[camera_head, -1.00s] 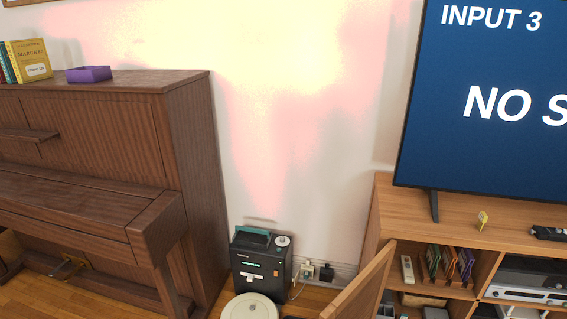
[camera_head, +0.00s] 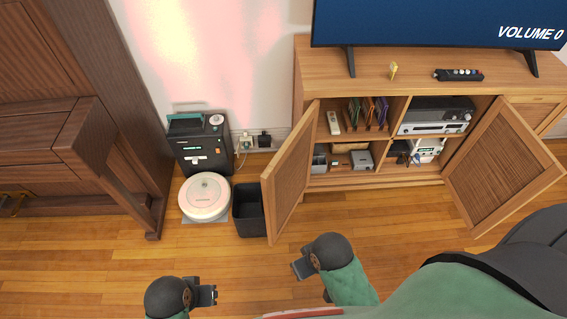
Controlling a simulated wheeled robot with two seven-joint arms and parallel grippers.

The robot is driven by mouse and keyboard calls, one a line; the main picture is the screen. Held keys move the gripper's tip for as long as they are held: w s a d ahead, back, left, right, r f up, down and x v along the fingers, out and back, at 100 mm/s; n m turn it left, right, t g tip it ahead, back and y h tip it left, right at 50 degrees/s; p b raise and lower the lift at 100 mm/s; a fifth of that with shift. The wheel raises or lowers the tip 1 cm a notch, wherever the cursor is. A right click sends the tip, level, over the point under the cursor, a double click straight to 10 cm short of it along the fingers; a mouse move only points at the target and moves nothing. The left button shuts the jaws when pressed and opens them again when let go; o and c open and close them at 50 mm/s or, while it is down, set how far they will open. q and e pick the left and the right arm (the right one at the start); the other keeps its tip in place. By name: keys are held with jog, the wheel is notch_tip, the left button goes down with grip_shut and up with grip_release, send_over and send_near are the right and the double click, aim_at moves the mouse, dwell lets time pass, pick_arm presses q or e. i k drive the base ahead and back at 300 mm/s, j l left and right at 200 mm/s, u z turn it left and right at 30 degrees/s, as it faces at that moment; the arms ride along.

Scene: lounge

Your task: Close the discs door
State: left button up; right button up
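The wooden cabinet (camera_head: 440,80) has two doors standing open. The left door (camera_head: 287,182) swings out toward me from the compartment that holds several coloured, disc-like cases (camera_head: 368,113). The right door (camera_head: 505,165) stands open at the other side, by the compartment with the electronics. My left gripper (camera_head: 209,295) is low in the view, left of the left door and apart from it. My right gripper (camera_head: 300,269) is just in front of the left door's lower near corner, with no contact visible. Both grippers look empty; their finger gaps are too small to judge.
A black bin (camera_head: 249,212) stands close beside the left door's outer side, with a round white robot vacuum (camera_head: 205,198) and a black machine (camera_head: 202,150) beyond. A piano (camera_head: 60,150) is at left. A dark rounded object (camera_head: 520,255) is at lower right. Wooden floor before the cabinet is clear.

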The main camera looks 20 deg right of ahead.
aim_at(285, 182)
jog(key=j+z, duration=0.2)
jog(key=z, duration=0.25)
jog(key=i+j+z, duration=0.1)
jog(key=z, duration=0.35)
jog(key=j+z, duration=0.25)
jog(key=z, duration=0.2)
jog(key=k+j+z, duration=0.1)
jog(key=j, duration=0.3)
jog(key=k+j+z, duration=0.15)
jog(key=j, duration=0.25)
jog(key=j+z, duration=0.1)
jog(key=j, duration=0.3)
jog(key=k+j+z, duration=0.1)
jog(key=j, duration=0.25)
jog(key=k+j+z, duration=0.1)
jog(key=k+j, duration=0.25)
jog(key=k, duration=0.2)
jog(key=k+j, duration=0.1)
jog(key=k, duration=0.25)
